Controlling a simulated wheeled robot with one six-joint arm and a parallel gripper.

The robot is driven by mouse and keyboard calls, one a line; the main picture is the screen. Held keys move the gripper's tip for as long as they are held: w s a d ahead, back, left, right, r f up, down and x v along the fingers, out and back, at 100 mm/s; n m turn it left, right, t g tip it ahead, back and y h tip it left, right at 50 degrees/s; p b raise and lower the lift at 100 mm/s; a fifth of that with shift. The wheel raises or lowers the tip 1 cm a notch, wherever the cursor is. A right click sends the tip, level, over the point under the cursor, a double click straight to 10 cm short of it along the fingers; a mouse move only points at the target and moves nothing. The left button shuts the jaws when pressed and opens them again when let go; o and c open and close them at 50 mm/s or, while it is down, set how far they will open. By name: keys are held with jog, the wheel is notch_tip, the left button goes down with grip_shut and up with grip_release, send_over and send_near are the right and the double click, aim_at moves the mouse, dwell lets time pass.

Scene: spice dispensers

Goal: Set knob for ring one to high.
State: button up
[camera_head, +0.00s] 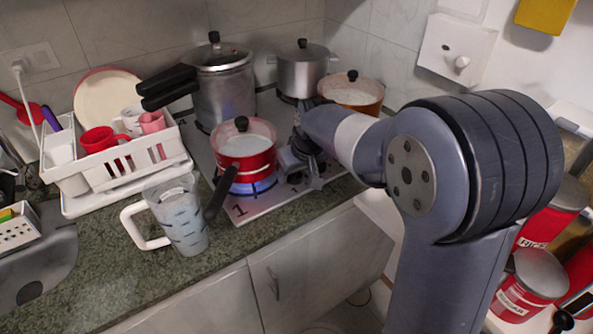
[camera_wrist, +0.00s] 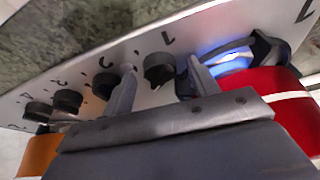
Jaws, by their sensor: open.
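The ring one knob (camera_wrist: 160,69) is a black dial on the pale front strip of the hob, beside a printed "1" in the wrist view. My gripper (camera_wrist: 160,64) is open, with one fingertip on each side of this knob. I cannot tell whether either finger touches it. In the head view my gripper (camera_head: 301,168) is over the front strip, right of the red pot (camera_head: 245,160), and the knob is hidden. A blue flame (camera_head: 253,186) burns under the red pot, and it also shows in the wrist view (camera_wrist: 232,54).
Several other black knobs, one nearby (camera_wrist: 105,84), line the strip. A pressure cooker (camera_head: 222,91), a steel pot (camera_head: 303,72) and an orange pan (camera_head: 352,94) stand on the hob (camera_head: 240,205). A measuring jug (camera_head: 179,217) and a dish rack (camera_head: 126,161) are left.

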jog(key=v, duration=1)
jog(key=shift+s+r, duration=0.2)
jog(key=shift+r, duration=0.15)
jog(key=x, duration=1.1)
jog(key=shift+d, duration=0.1)
jog(key=shift+w, duration=0.1)
jog(key=shift+r, duration=0.1)
